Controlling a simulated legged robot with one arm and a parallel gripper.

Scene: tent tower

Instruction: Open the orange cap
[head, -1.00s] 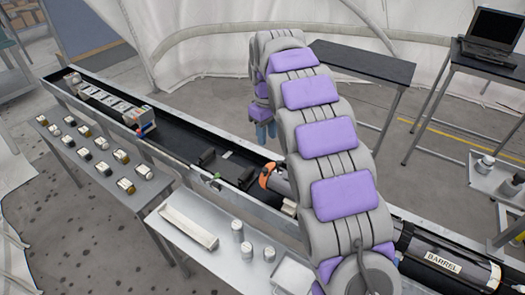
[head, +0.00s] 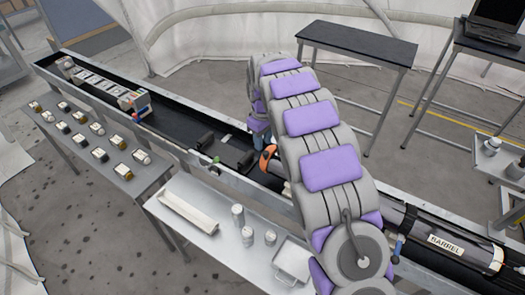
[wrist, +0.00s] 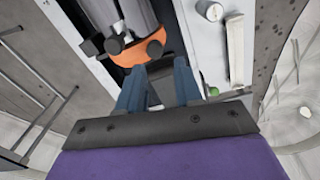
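The orange cap (head: 267,159) is on the end of a dark cylinder lying in the long black trough (head: 185,128). In the wrist view the orange cap (wrist: 155,52) is just beyond my fingertips, with dark knob-like parts in front of it. My gripper (wrist: 164,68) has two blue fingers standing apart with a gap between them, and nothing shows held. Contact with the cap cannot be told.
A barrel section (head: 445,244) lies at the trough's right end. A white table (head: 215,226) with bottles and trays stands in front. A side table (head: 110,162) holds several small jars. An empty dark-topped table (head: 358,40) stands behind.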

